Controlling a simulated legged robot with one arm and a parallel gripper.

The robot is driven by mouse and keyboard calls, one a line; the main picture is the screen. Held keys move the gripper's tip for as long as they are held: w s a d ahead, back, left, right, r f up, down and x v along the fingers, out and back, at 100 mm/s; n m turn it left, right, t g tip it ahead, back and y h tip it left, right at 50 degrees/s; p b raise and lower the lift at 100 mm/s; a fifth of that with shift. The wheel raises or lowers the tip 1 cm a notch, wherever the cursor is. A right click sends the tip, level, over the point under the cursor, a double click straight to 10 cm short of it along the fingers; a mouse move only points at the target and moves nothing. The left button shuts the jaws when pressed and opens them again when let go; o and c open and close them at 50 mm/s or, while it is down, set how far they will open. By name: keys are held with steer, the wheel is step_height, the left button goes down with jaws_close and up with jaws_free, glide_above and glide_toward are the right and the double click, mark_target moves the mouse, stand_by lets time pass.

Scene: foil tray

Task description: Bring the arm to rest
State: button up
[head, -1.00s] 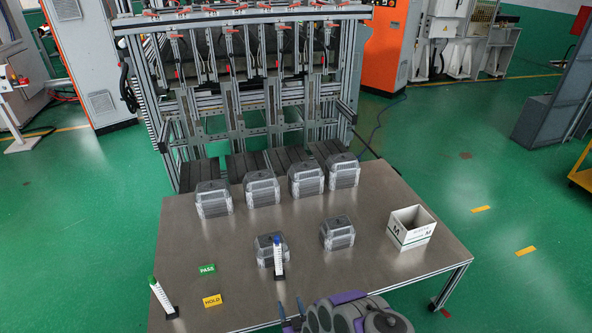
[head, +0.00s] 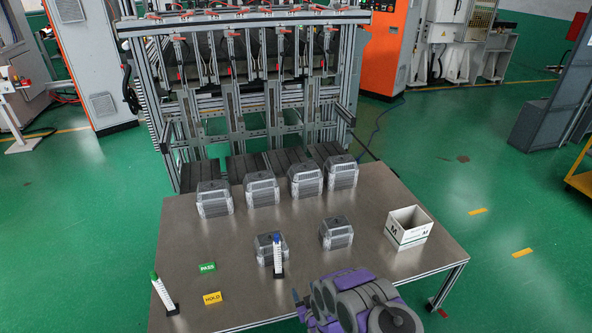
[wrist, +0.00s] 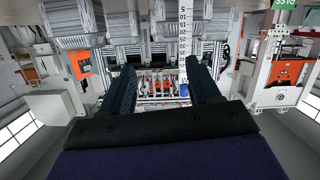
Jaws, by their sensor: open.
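My gripper (head: 299,304) is at the front edge of the table, low in the head view, with my purple and grey arm to its right. In the wrist view, its two dark fingers (wrist: 164,78) are spread apart with nothing held between them. The wrist picture is upside down. A white graduated tube with a blue cap (head: 278,254) stands on the table behind and left of the gripper. This tube also shows in the wrist view (wrist: 183,45), beyond the fingers and apart from them.
A metal table (head: 350,280) carries several clear-covered grey blocks (head: 338,234), a white box (head: 408,228), a green-capped tube (head: 163,293), a PASS sign (head: 207,267) and a HOLD sign (head: 212,298). A metal frame rig (head: 240,110) stands behind. Green floor at right is open.

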steer(key=w+d+r+g+h, duration=0.2)
steer(key=d+r, duration=0.4)
steer(key=w+d+r+g+h, duration=0.2)
steer(key=w+d+r, duration=0.1)
steer(key=d+r, duration=0.3)
steer(key=s+d+r+m+g+h, duration=0.1)
steer(key=s+d+r+g, duration=0.1)
steer(key=s+r, duration=0.35)
steer(key=s+d+r+m+g+h, duration=0.1)
steer(key=s+d+r+m+g, duration=0.15)
steer(key=r, duration=0.55)
steer(key=s+a+r+g, duration=0.1)
steer(key=s+r, duration=0.5)
steer(key=s, duration=0.8)
steer(key=s+a+r+g+y, duration=0.1)
steer(key=s+r+g, duration=0.3)
steer(key=s, duration=1)
steer(key=s+a+r+m+g, duration=0.1)
steer(key=s+a+r+g, duration=0.2)
steer(key=s+r, duration=0.6)
steer(key=s, duration=0.5)
steer(key=shift+s+a+r+y, duration=0.15)
steer(key=shift+r+y, duration=0.2)
steer(key=shift+y, duration=0.05)
